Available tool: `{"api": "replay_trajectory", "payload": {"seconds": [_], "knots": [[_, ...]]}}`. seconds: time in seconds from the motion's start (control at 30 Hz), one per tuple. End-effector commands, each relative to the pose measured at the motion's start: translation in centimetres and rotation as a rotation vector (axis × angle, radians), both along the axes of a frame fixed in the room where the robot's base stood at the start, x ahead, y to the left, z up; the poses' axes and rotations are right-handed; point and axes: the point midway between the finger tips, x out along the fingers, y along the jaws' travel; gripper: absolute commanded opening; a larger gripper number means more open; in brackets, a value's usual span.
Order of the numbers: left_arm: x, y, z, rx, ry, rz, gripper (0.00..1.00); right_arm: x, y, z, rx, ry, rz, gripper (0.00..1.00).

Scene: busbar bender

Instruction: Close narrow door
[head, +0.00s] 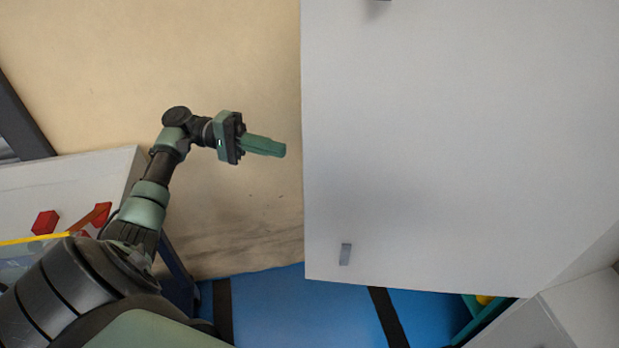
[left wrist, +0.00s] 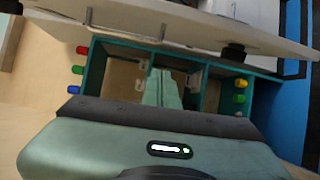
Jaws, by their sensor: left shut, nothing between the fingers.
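A large white door panel (head: 460,140) fills the right half of the head view. A small grey handle (head: 345,254) sits near its lower left corner. My left gripper (head: 284,150) is shut and empty, pointing right just short of the panel's left edge in the picture; contact cannot be told. In the left wrist view the shut fingers (left wrist: 163,90) point at a teal frame (left wrist: 97,70) with open compartments. A pale panel (left wrist: 190,30) with a wire handle (left wrist: 125,35) crosses above them. Which panel is the narrow door is unclear. My right gripper is out of view.
A white surface with red pieces (head: 45,222) is at the left. The floor is tan (head: 240,60), with a blue area (head: 300,310) below. A teal bin (head: 480,318) with something yellow is at lower right.

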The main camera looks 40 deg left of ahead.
Motion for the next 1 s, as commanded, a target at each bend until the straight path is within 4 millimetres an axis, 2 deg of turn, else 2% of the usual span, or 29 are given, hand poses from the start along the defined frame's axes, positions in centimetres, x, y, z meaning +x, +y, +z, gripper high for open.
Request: {"api": "replay_trajectory", "payload": {"seconds": [0.1,0.27,0.7,0.8,1.0], "knots": [[-1.2,0.0,2.4,-0.02,-0.063,-0.054,0.0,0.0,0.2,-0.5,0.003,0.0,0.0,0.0],[-1.1,-1.3,3.0,-0.025,-0.07,-0.066,0.0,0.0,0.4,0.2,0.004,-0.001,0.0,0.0],[1.3,-9.9,3.1,-0.027,-0.069,-0.063,0.0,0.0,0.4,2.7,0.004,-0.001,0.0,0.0],[-0.3,-10.5,2.9,-0.025,-0.065,-0.061,0.0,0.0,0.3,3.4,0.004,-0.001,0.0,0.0],[-1.9,-11.4,2.8,-0.025,-0.067,-0.061,0.0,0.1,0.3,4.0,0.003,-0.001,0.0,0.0]]}}
